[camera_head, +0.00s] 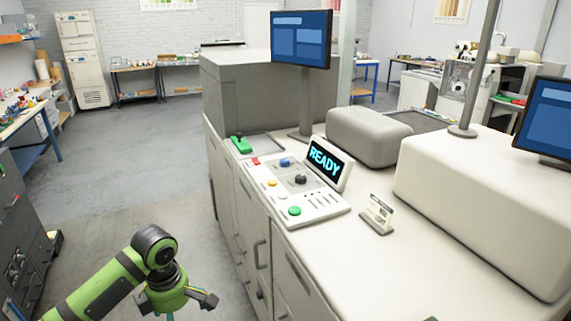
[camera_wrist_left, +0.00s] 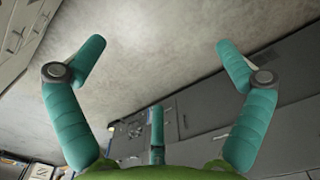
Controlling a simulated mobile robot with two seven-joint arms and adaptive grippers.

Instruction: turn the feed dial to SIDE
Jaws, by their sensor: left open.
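The control panel (camera_head: 322,205) is a pale sloped board on the long white cabinet, with a small screen (camera_head: 325,163) reading READY at its back. A black round knob (camera_head: 300,179) in the middle of the panel looks like the feed dial. Its pointer and labels are too small to read. My left gripper (camera_head: 182,304) is low at the front, left of the cabinet and well apart from the panel. In the left wrist view, its teal fingers (camera_wrist_left: 160,48) are spread wide with nothing between them. My right gripper is not in view.
Blue (camera_head: 285,162), yellow (camera_head: 272,183), red (camera_head: 256,161) and green (camera_head: 294,211) buttons surround the knob. A green block with a black lever (camera_head: 240,144) stands behind. A small card stand (camera_head: 377,214) is right of the panel.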

